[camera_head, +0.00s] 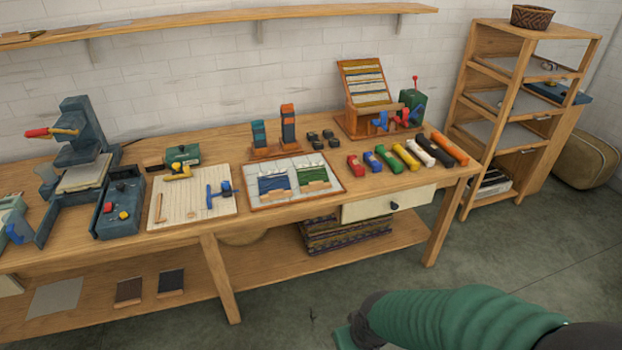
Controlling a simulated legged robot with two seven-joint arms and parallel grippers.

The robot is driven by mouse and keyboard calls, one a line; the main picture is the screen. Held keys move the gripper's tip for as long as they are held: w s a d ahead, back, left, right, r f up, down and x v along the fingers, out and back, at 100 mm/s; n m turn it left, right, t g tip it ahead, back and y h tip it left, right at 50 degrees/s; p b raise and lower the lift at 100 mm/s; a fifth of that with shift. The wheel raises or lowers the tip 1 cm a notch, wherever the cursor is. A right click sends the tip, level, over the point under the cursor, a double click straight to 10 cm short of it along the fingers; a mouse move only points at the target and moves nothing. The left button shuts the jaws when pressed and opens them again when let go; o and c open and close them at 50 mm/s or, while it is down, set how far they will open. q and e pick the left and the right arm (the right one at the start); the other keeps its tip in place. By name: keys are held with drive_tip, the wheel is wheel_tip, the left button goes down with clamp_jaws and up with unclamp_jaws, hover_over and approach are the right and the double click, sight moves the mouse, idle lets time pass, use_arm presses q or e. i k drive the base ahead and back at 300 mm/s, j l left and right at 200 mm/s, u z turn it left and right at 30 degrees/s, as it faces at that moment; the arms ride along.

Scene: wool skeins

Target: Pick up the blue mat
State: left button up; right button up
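A blue mat-like rectangle (273,182) lies flat on a pale, wood-edged board (336,180) at the middle of the workbench, beside a green one (312,175). A dark blue flat piece (546,90) also lies on an upper shelf of the rack at the right; I cannot tell for certain which is the task's mat. My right arm, with a green ribbed sleeve, reaches in at the bottom right, well in front of the bench. My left gripper is not in view.
The wooden workbench (215,233) carries a press (80,130), a blue tray (120,218), a white slatted board (190,210) and several coloured rolls (407,157). Dark stacked cloth (345,235) lies on its lower shelf. A wooden rack (470,130) stands right; the floor between is clear.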

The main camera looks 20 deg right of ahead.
sight(276, 185)
drive_tip(key=i+u, duration=0.1)
drive_tip(key=i, duration=0.4)
drive_tip(key=i+l+u, duration=0.15)
drive_tip(key=i, duration=0.3)
drive_tip(key=i+l+u, duration=0.1)
drive_tip(key=i, duration=0.4)
drive_tip(key=i+l+u, duration=0.1)
drive_tip(key=i+l, duration=0.2)
drive_tip(key=i, duration=0.15)
